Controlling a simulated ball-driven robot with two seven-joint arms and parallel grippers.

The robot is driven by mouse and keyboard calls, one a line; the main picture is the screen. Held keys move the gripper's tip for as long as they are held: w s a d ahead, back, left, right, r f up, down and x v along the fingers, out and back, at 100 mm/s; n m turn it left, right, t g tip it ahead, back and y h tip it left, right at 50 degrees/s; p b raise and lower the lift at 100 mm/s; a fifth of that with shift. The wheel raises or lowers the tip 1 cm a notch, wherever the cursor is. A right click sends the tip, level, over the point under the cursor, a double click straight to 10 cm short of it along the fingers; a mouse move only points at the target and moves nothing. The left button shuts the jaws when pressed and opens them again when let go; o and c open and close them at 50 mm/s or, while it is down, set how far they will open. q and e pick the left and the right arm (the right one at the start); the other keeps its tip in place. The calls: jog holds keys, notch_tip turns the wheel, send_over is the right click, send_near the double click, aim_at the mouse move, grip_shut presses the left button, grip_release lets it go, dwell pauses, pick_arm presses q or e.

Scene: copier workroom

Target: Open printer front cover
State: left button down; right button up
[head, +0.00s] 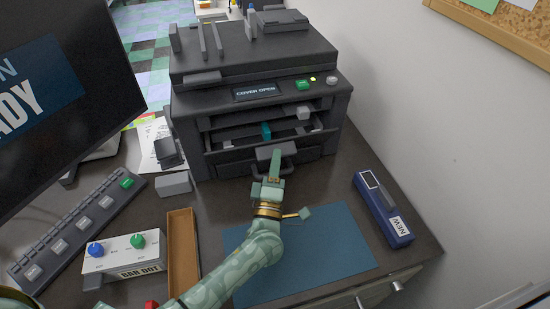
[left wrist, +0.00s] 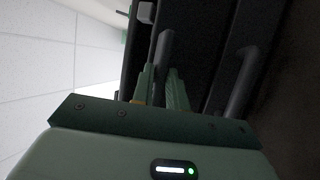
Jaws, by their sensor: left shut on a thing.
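The dark grey printer (head: 185,125) stands at the back of the desk, and its small display (head: 256,91) reads "COVER OPEN". Its front cover (head: 232,156) is tilted outward at the top, with an open gap behind it that shows a teal part (head: 266,131) inside. My left gripper (head: 275,167) is at the grey handle (head: 266,152) in the middle of the cover. In the left wrist view the two green fingers (left wrist: 161,88) are shut on a dark bar, the handle (left wrist: 164,48). My right gripper is not in view.
A blue mat (head: 320,255) lies in front of the printer. A blue box marked NEW (head: 383,212) is at the right. A brown tray (head: 183,250), a white button box (head: 128,260), a keyboard strip (head: 75,230) and a monitor (head: 60,90) fill the left.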

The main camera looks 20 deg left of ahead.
pick_arm(q)
jog(key=shift+s+d+f, duration=0.1)
jog(key=shift+s+f, duration=0.2)
jog(key=shift+f, duration=0.45)
jog(key=c, duration=1.5)
grip_release()
jog(key=shift+o, duration=0.3)
jog(key=shift+w+f, duration=0.1)
jog(key=shift+w, duration=0.05)
jog(key=shift+r, duration=0.2)
jog(key=s+d+f+p, duration=0.1)
jog(key=s+d+p, duration=0.1)
jog(key=s, duration=1.2)
jog(key=shift+s+d, duration=0.25)
jog(key=shift+s, duration=0.05)
